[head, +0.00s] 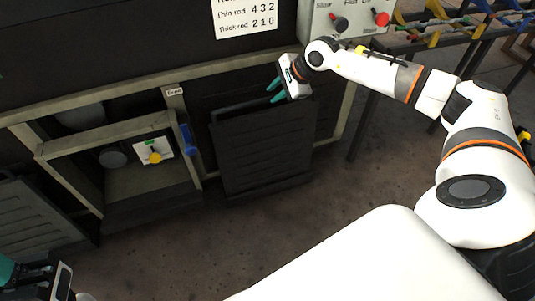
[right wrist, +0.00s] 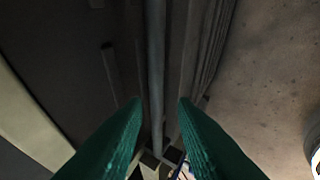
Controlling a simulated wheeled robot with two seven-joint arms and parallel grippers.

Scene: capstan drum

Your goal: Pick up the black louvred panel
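The black louvred panel (head: 265,150) stands tilted under the machine, right of the open bay, with a dark bar along its top edge. In the right wrist view its slatted face (right wrist: 208,50) runs down the middle right. My right gripper (head: 274,91) is at the panel's top edge, its teal fingers apart. In the right wrist view, the fingers (right wrist: 160,104) stand either side of a long grey bar (right wrist: 155,60), with gaps showing; I cannot tell whether they touch it. My left gripper (head: 30,278) is only partly visible at the bottom left, its fingers unclear.
A second dark louvred panel (head: 35,218) leans at the far left. The open bay holds a yellow knob on a white plate (head: 153,151), with a blue handle (head: 189,140) on its right post. A rack of coloured clamps (head: 440,25) stands at upper right. The floor (head: 230,235) in front is clear.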

